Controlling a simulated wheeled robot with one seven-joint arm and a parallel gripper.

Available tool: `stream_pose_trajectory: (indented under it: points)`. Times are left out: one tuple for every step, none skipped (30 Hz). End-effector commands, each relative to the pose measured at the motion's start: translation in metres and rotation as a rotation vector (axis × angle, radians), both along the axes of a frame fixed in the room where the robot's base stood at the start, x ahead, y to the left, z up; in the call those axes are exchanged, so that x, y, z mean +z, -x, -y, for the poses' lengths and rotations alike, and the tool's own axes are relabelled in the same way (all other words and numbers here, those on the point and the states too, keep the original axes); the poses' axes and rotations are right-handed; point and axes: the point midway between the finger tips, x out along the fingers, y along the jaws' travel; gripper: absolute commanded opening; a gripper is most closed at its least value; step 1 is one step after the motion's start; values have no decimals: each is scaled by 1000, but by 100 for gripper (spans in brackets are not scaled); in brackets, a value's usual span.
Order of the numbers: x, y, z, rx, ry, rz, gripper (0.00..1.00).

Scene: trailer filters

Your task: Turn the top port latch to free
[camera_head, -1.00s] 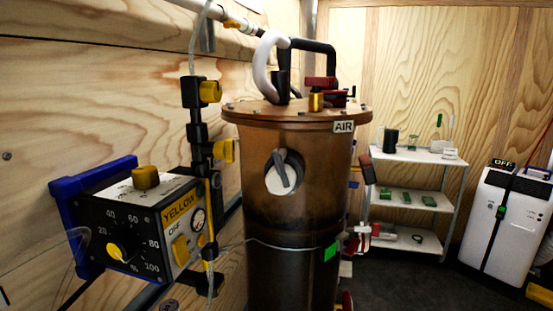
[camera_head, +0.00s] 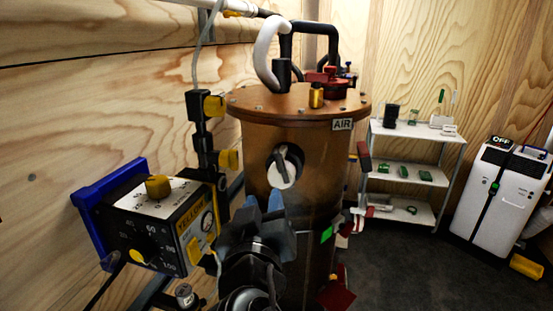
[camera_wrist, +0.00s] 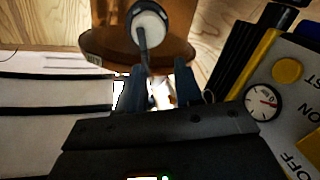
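The brown cylindrical tank (camera_head: 325,185) stands in the middle of the head view. On its upper front is a round white port with a dark lever-like latch (camera_head: 291,163), close to upright. The latch also shows at the top of the wrist view (camera_wrist: 142,48), its grey lever pointing toward my fingers. My gripper (camera_head: 263,203) is just below the port in the head view, fingers toward the tank. In the wrist view my gripper (camera_wrist: 159,88) is open, with a gap between its dark blue fingers. Nothing is held. I cannot tell whether a finger touches the lever.
A control box (camera_head: 160,225) with yellow knobs and a blue bracket is on the wall close left of my gripper. Black fittings with yellow valves (camera_head: 213,106) stand beside the tank. A white shelf (camera_head: 405,172) and a white machine (camera_head: 497,205) stand at the right, with dark floor between.

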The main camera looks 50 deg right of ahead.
Motion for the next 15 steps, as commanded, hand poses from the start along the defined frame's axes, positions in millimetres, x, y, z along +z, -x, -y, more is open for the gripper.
stream_pose_trajectory:
  points:
    - [15,-1,1,-40,-8,33,35]
    - [21,0,2,-62,-13,47,35]
    - [26,1,2,-86,-17,63,35]
    - [29,2,3,-100,-21,72,35]
    - [31,3,3,-112,-23,80,35]
    - [34,3,4,-123,-25,86,35]
    - [35,3,5,-129,-26,90,35]
    - [35,3,7,-132,-27,91,35]
    - [36,2,10,-135,-26,93,35]
    - [36,1,12,-136,-26,92,35]
    - [36,-1,16,-136,-26,91,35]
    - [36,-3,21,-135,-27,90,35]
    - [37,-5,25,-135,-26,90,35]
    - [36,-6,29,-135,-26,89,35]
    - [37,-10,35,-135,-26,89,35]
